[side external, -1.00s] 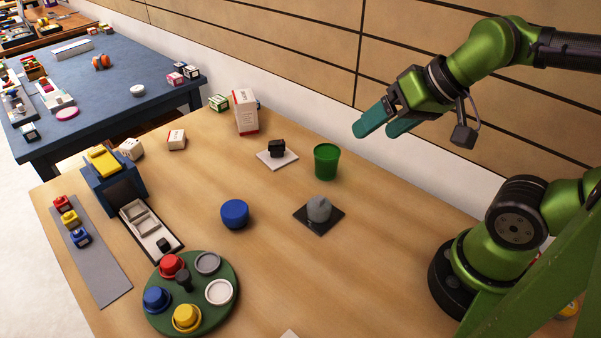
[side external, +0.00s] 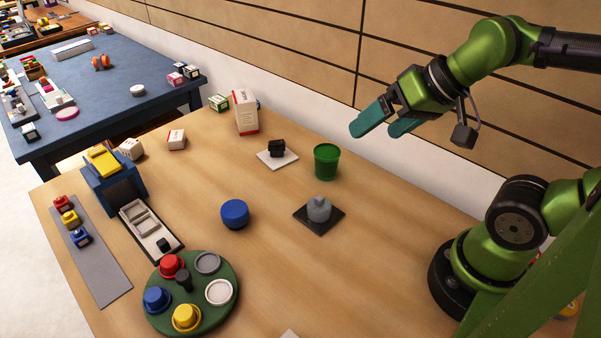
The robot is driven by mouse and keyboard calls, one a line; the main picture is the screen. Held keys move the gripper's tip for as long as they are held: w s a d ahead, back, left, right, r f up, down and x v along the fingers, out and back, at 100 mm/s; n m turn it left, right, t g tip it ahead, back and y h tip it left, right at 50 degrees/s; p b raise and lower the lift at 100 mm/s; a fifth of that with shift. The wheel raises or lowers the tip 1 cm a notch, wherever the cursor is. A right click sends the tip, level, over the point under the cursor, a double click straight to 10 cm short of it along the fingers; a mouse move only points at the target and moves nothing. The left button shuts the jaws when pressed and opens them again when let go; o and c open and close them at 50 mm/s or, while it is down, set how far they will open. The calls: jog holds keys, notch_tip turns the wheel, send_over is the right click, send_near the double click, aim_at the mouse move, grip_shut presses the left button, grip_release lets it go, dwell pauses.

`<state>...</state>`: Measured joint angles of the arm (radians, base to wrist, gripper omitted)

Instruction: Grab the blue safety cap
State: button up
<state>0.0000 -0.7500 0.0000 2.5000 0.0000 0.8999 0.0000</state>
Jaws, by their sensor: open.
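A round blue cap-like object (side external: 235,213) stands alone on the wooden table, left of the middle. Another blue cap-shaped piece (side external: 157,299) sits on the round green tray (side external: 205,325) at the lower left. I cannot tell from its look alone which one is the safety cap. My gripper (side external: 384,126) has two teal fingers, apart and empty. It hangs above the back right of the table, well to the right of both blue pieces and touching nothing.
A green cup (side external: 326,162) and a grey piece on a black plate (side external: 334,219) stand between my gripper and the lone blue object. A tall white-and-red box (side external: 246,112) stands at the back. The tray also holds red, yellow, grey and white pieces. The front middle of the table is mostly bare.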

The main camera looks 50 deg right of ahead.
jog(key=n+g+h, duration=0.2)
jog(key=g, duration=0.5)
send_over(234, 208)
notch_tip(234, 208, down, 8)
jog(key=r, duration=0.1)
notch_tip(234, 208, down, 17)
jog(key=shift+f, duration=0.1)
jog(key=shift+c, duration=0.4)
jog(key=c, duration=1)
